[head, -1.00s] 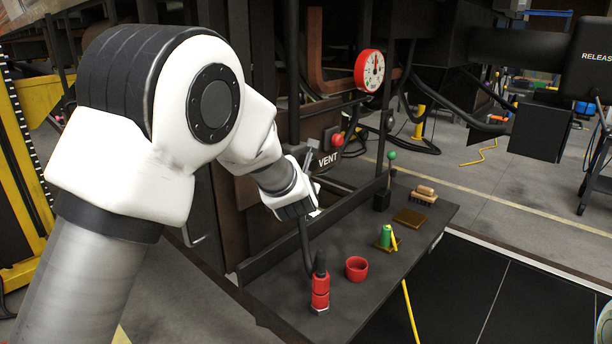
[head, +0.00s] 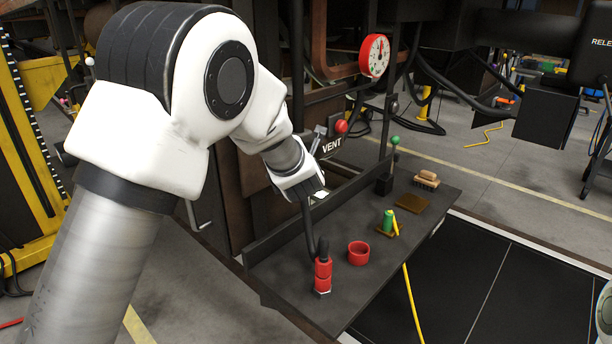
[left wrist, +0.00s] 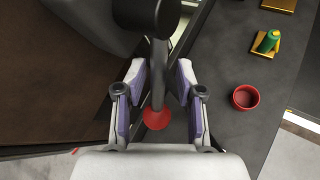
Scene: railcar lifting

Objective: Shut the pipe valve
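A grey lever handle (head: 318,136), which looks like the pipe valve's handle, stands tilted beside the VENT sign (head: 331,146). A dark round part (left wrist: 145,14) is at the top. My right gripper is not in view.
A dark shelf (head: 290,285) holds a red cup (head: 358,253), a green cylinder (head: 388,222), a brown tray (head: 412,202) and a brush (head: 426,180). A red gauge (head: 374,55) and red knob (head: 341,126) are above. A green-knobbed lever (head: 395,141) stands at the shelf's back.

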